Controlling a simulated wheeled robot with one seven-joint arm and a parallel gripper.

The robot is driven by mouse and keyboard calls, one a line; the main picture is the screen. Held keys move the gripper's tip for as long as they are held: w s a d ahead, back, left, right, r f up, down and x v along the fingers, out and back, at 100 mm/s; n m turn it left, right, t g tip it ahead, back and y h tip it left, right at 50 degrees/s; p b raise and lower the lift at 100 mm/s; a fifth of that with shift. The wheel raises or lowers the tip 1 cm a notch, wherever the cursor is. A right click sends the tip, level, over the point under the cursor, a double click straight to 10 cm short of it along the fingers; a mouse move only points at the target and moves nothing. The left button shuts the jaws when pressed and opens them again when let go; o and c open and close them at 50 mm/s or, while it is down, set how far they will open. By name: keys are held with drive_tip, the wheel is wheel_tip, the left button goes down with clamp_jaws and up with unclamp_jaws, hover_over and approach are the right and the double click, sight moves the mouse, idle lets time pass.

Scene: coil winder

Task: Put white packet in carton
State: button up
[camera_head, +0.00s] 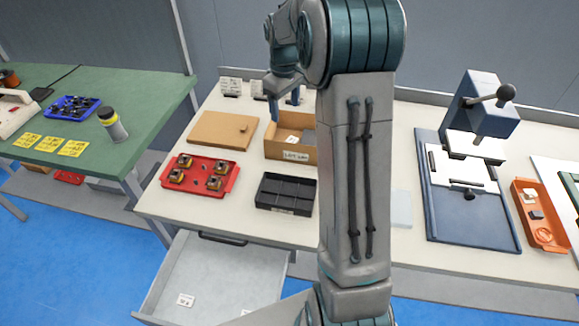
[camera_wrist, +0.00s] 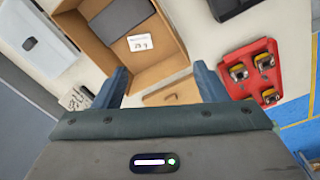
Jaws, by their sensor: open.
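The carton (camera_head: 291,148) is an open brown box with a white label on its front, standing behind the black tray; it fills the upper middle of the wrist view (camera_wrist: 174,30). Grey pieces lie inside it. My gripper (camera_head: 283,98) is above the carton's back edge; in the wrist view its two fingers (camera_wrist: 163,84) are spread apart with nothing between them. A flat white item with a small dark mark (camera_wrist: 32,40) lies beside the carton in the wrist view and may be the white packet; my arm hides that spot in the head view.
A red tray (camera_head: 200,162) with coils and a black divided tray (camera_head: 286,209) stand near the carton. A brown board (camera_head: 206,142) lies left of it. A pale pad (camera_head: 401,208) lies right of my arm. A blue press (camera_head: 488,110) stands right. An open drawer (camera_head: 215,276) juts out front.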

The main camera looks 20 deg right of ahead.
drive_tip(key=s+a+r+m+t, duration=0.1)
drive_tip(key=s+a+r, duration=0.25)
drive_tip(key=s, duration=0.35)
drive_tip(key=s+a+r+m, duration=0.2)
drive_tip(key=s+a+r, duration=0.15)
drive_tip(key=s, duration=0.45)
drive_tip(key=s+a+f+m, duration=0.1)
drive_tip(key=s, duration=0.5)
drive_tip(key=s+a+f+m+t, duration=0.1)
drive_tip(key=s+a+f, duration=0.1)
drive_tip(key=s, duration=0.5)
drive_tip(key=shift+s+a+f+m, duration=0.15)
drive_tip(key=shift+s+a+m, duration=0.15)
drive_tip(key=shift+m, duration=0.1)
